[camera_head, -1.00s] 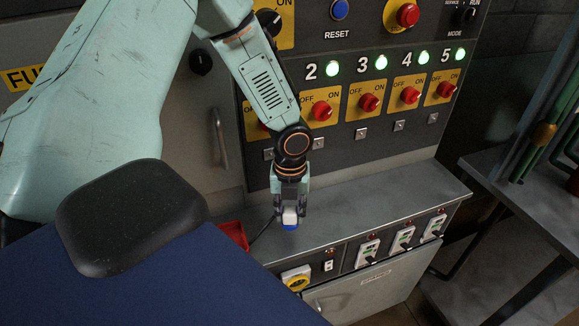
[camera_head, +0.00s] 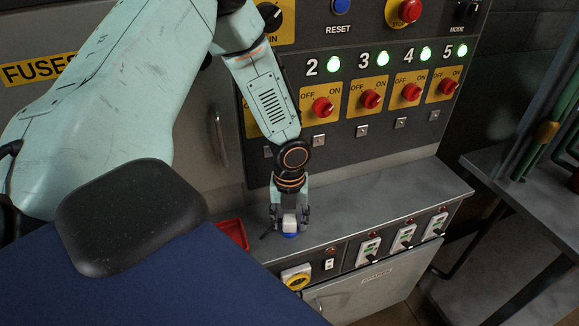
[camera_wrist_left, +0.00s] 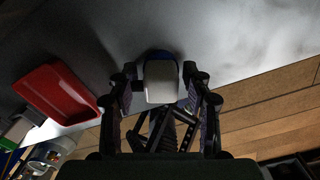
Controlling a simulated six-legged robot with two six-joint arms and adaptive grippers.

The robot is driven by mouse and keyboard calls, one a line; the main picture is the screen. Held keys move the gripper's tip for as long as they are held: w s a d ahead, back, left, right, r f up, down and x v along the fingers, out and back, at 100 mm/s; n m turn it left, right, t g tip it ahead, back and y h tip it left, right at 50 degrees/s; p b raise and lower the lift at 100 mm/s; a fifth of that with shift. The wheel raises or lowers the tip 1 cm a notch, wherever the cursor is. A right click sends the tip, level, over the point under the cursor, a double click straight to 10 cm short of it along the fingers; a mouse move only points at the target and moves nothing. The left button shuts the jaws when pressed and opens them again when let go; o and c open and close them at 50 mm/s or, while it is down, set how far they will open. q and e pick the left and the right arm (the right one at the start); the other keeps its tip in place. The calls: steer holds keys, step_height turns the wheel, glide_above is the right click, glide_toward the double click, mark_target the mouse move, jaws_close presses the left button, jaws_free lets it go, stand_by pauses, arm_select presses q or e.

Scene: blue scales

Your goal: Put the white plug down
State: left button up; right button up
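The white plug (camera_head: 289,224) with a blue end stands at the grey bench top, below the switch panel. My left gripper (camera_head: 290,216) points down over it, with one finger on each side. In the left wrist view the white plug (camera_wrist_left: 160,82) sits between the fingertips of my left gripper (camera_wrist_left: 160,88). The fingers look spread, with narrow gaps beside the plug. The plug's underside is hidden, but it appears to rest on the bench. My right gripper is not in view.
The grey bench (camera_head: 400,187) is clear to the right of the plug. A red tray (camera_head: 233,233) lies to the left; it also shows in the left wrist view (camera_wrist_left: 58,92). Sockets with plugs (camera_head: 403,237) line the bench front. Red switches (camera_head: 370,99) are on the panel behind.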

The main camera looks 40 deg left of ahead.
mark_target(290, 217)
arm_select(q)
steer(key=shift+d+r, duration=0.1)
steer(key=shift+r, duration=0.1)
step_height(290, 217, up, 12)
steer(key=p, duration=0.3)
steer(key=s+d+f+n+h, duration=0.2)
steer(key=s+d+f+n, duration=0.95)
steer(key=n, duration=0.35)
steer(key=s+f+n+y, duration=0.2)
steer(key=s+f+n, duration=0.3)
steer(key=s+n, duration=0.6)
steer(key=shift+d+f+n, duration=0.2)
steer(key=shift+d+n, duration=0.1)
steer(key=shift+n, duration=0.9)
steer(key=shift+s, duration=0.1)
